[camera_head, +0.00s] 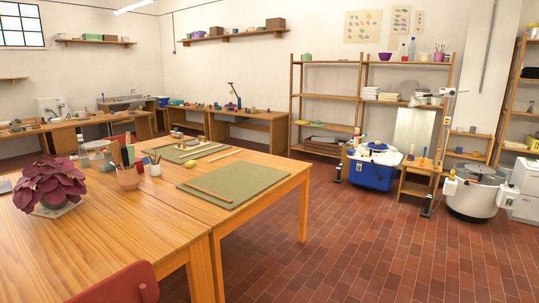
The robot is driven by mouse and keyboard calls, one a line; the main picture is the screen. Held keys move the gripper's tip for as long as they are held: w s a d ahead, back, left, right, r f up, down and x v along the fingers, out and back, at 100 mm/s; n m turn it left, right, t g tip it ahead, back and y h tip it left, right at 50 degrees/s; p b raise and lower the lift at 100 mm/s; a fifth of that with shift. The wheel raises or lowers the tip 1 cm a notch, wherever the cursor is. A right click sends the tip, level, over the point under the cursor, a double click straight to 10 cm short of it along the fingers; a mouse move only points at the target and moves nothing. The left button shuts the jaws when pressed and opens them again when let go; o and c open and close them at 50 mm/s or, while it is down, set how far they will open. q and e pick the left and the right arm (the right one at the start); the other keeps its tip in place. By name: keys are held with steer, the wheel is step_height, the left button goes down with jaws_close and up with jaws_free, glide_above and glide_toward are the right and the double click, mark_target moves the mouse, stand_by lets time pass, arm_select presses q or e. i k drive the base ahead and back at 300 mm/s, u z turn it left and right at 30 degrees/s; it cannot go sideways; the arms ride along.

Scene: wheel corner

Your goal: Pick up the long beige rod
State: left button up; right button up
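A long beige rod (208,192) lies flat on the near green mat (245,176), slanting across its left part, on the wooden table. A second, paler thin stick (224,156) lies on the bare wood between the two green mats. I cannot tell for sure which of the two the task means. Neither of my grippers shows in the head view.
The wooden table (280,166) holds a red-leaved plant (52,184), a terracotta pot of tools (128,178) and a far green mat (188,152). A red chair (115,283) stands at the near edge. The tiled floor (360,240) right of the table is clear.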

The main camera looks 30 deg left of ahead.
mark_target(195, 153)
steer(key=u, duration=0.15)
steer(key=i, duration=4.3)
steer(key=u, duration=0.25)
steer(key=i, duration=2.1)
steer(key=u, duration=0.35)
steer(key=i, duration=1.3)
steer(key=u, duration=0.9)
steer(key=i, duration=1)
steer(key=u, duration=2)
steer(key=i, duration=1.3)
steer(key=u, duration=0.7)
